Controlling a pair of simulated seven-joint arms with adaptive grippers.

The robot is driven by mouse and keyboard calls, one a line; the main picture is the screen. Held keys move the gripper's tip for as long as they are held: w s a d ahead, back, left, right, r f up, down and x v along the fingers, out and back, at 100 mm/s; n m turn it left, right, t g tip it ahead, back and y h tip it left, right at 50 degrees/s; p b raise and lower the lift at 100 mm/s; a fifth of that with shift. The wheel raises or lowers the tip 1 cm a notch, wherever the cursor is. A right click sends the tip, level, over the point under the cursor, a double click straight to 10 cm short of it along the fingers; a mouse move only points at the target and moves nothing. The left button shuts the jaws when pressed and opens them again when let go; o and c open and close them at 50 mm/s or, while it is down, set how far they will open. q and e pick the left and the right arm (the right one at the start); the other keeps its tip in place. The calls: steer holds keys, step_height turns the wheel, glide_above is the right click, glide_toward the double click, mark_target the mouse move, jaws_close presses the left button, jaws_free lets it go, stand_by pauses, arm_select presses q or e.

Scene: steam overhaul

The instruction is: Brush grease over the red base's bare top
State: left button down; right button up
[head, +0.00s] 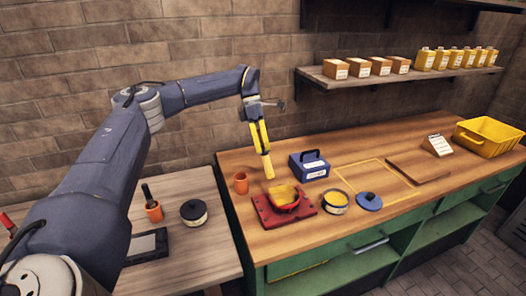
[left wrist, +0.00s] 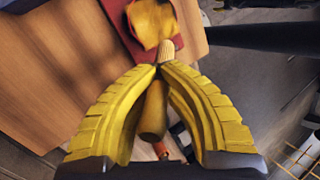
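The red base (head: 265,212) lies on the wooden bench, with a raised red rim around a yellow-orange top (head: 284,194). In the left wrist view the red base (left wrist: 125,38) is at the top, with the yellow-orange patch (left wrist: 152,22) on it. My left gripper (head: 267,177) points down above and behind the base. Its yellow fingers close around a brush (left wrist: 152,112) with a brown handle and pale bristles (left wrist: 167,47). The bristles point toward the base; I cannot tell if they touch it. An open tin of yellow grease (head: 335,201) stands right of the base. My right gripper is not in view.
A blue lid (head: 369,201) lies right of the tin. A blue box (head: 309,167) and orange cup (head: 240,183) stand behind the base. A brown board (head: 418,171) and yellow crate (head: 489,139) are farther right. The yellow-outlined area (head: 372,178) looks clear.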

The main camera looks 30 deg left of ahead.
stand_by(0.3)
arm_select(q)
steer(key=shift+r, duration=1.5)
steer(key=shift+f, duration=0.15)
steer(key=shift+m+y, duration=0.6)
steer(key=d, duration=0.1)
steer(key=s+d+r, duration=0.2)
steer(key=d, duration=0.1)
step_height(320, 180, up, 2)
steer(key=s+d+r, duration=0.1)
steer(key=s+d, duration=0.1)
steer(key=n+y, duration=0.1)
glide_above(270, 164)
steer(key=s+d, duration=0.2)
steer(key=s, duration=0.1)
steer(key=shift+t, duration=0.4)
steer(key=shift+w+a+f, duration=0.1)
steer(key=shift+w+f, duration=0.05)
steer(key=shift+f, duration=1.25)
steer(key=shift+w+a+f, duration=0.1)
steer(key=shift+f, duration=1.25)
